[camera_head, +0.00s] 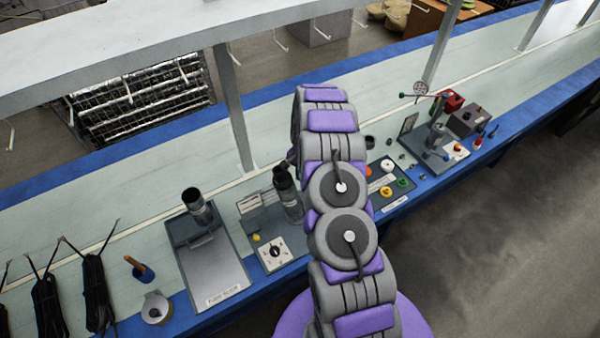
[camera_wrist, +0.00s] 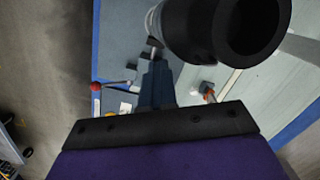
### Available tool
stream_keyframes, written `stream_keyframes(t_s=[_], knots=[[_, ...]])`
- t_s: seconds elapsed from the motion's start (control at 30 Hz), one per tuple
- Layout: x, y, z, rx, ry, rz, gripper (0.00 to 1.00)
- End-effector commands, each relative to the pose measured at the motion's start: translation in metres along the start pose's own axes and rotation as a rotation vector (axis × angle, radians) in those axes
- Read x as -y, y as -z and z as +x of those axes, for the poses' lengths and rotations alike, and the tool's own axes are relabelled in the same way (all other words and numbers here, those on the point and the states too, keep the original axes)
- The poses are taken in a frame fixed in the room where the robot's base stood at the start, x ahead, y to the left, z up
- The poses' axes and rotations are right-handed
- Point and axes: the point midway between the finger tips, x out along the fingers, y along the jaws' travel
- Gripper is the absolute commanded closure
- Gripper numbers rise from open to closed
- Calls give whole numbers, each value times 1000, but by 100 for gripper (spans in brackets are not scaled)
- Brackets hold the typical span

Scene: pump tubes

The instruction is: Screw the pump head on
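My gripper (camera_wrist: 157,66) shows in the wrist view as narrow dark grey fingers seen nearly in line. I cannot tell how far apart they are. A large dark tube (camera_wrist: 214,30) with a round hollow end is close beside the fingertips, up and to the right. In the head view, a dark upright tube with a black top (camera_head: 286,190) stands at the station with a dial, just left of my arm. My arm hides the gripper in the head view. I cannot make out which part is the pump head.
Another dark tube (camera_head: 197,207) rises from a grey stand (camera_head: 212,270) at left. A tray of coloured knobs (camera_head: 391,186) and a device with a gauge (camera_head: 436,140) are right of my arm. Black bundles (camera_head: 97,290) lie left. A shelf post (camera_head: 233,110) stands behind.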

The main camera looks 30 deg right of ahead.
Motion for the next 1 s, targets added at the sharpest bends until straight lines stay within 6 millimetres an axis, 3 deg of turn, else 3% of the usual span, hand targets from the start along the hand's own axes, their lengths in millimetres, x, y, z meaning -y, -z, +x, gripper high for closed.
stream_keyframes(t_s=[0.33,0.8,1.0], knots=[[-10,-16,-3,-43,41,238,100],[-11,-17,0,-55,52,288,100],[-15,-26,-3,-73,67,390,100]])
